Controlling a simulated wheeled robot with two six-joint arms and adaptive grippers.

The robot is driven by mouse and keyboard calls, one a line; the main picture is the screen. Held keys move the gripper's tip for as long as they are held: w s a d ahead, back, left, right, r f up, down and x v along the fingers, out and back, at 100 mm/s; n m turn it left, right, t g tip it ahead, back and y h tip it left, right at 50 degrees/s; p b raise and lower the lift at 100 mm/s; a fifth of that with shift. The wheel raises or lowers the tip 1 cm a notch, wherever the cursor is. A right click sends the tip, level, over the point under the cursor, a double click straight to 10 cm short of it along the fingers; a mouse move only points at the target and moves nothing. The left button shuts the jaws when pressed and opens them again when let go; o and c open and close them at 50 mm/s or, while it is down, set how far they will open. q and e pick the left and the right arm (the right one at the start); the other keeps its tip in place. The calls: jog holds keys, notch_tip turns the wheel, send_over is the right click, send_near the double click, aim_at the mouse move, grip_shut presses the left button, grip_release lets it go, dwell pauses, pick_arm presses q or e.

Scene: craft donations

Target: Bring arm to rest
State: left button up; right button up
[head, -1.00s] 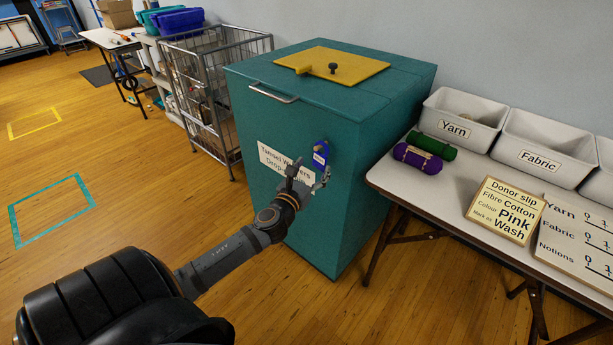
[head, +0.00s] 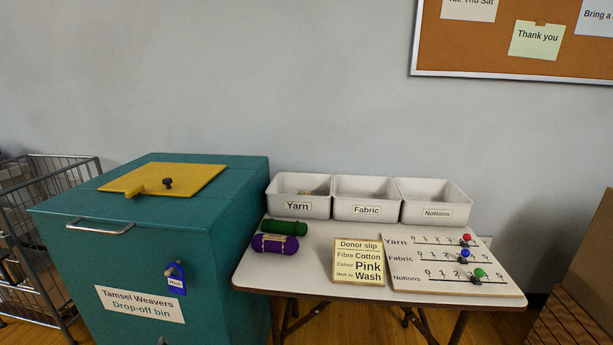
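In the head view, a small grey tip at the bottom edge, in front of the teal drop-off bin (head: 237,250), may be the end of my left gripper (head: 161,341); too little shows to tell its state. My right gripper is out of view. A blue tag (head: 176,285) marked Wash hangs from a peg on the bin's front, beside the white bin label (head: 140,304). No gripper touches the tag in view.
A yellow lid (head: 190,178) lies on the bin. The table (head: 313,262) at right bears green (head: 284,227) and purple (head: 275,244) rolls, a donor slip (head: 359,261), a slider board (head: 440,283) and three white trays (head: 366,211). A wire cart (head: 40,190) stands left.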

pick_arm(q)
jog(key=s+a+f+n+g, duration=0.1)
jog(key=s+f+n+g, duration=0.15)
jog(key=f+n, duration=0.4)
jog(key=s+f+n+g, duration=0.2)
jog(key=s+f+n, duration=0.15)
jog(key=f, duration=0.55)
jog(key=s+d+f+n+g+h, duration=0.2)
jog(key=s+d+f+n+g, duration=0.2)
jog(key=s+d+f+n, duration=0.45)
jog(key=s+d+f+n+g+h, duration=0.25)
jog(key=s+d+f+n, duration=0.3)
jog(key=s+f, duration=0.55)
jog(key=s+r+g+p, duration=0.1)
jog(key=s+r+p, duration=1)
jog(key=p, duration=0.9)
jog(key=shift+s+a+n+p, duration=0.3)
jog(key=shift+s+p, duration=0.1)
jog(key=shift+s, duration=0.2)
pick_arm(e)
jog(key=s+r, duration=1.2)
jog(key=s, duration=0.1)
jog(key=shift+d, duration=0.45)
